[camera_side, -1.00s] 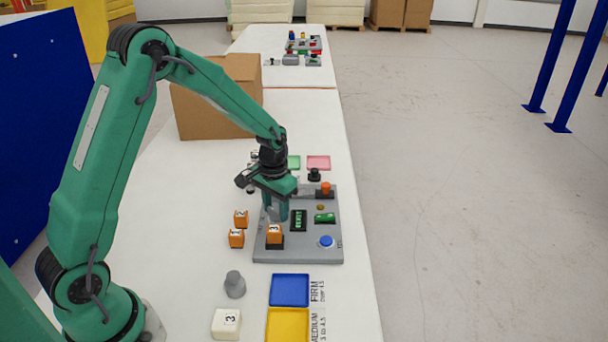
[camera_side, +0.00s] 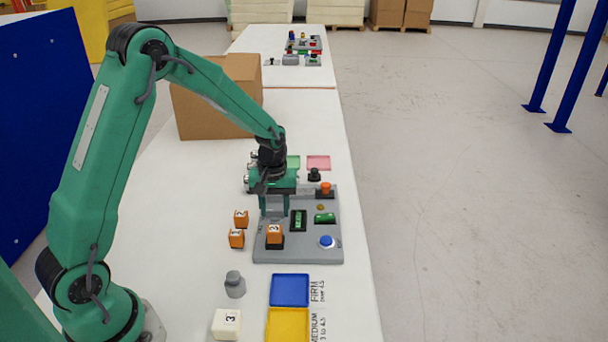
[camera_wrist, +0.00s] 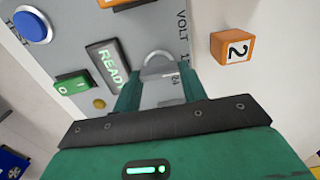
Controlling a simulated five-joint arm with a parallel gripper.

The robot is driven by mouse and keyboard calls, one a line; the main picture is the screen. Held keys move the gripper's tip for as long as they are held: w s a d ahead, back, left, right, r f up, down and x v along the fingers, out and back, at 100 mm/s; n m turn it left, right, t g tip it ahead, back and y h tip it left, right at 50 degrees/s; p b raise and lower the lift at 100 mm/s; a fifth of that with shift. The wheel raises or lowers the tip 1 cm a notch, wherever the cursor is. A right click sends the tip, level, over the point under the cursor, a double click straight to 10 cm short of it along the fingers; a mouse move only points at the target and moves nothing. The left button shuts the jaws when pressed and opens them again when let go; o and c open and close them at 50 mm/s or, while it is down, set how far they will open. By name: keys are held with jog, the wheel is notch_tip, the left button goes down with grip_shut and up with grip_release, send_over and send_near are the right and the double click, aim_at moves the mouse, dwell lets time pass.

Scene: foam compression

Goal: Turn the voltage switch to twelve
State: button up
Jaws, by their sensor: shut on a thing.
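The grey control panel (camera_side: 297,255) lies on the white table, and its upper part shows in the wrist view (camera_wrist: 150,25). My gripper (camera_side: 273,211) points down over the panel's left side. In the wrist view, my gripper's two fingers (camera_wrist: 158,76) are shut on a grey rounded knob (camera_wrist: 158,60), which I take for the voltage switch. "VOLT" is printed beside it, and "24" shows between the fingers. Another mark near the right finger is partly covered.
The panel has a green READY display (camera_side: 298,220), a green rocker (camera_side: 325,218), a blue button (camera_side: 326,242) and an orange block (camera_side: 274,234). Orange cubes (camera_side: 236,238) stand left of it. A cardboard box (camera_side: 215,105) stands behind. Blue (camera_side: 289,290) and yellow (camera_side: 288,325) trays lie in front.

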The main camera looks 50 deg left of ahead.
jog(key=shift+r, duration=0.1)
jog(key=o, duration=1)
notch_tip(320, 180, up, 8)
jog(key=shift+f, duration=0.25)
jog(key=shift+r, duration=0.15)
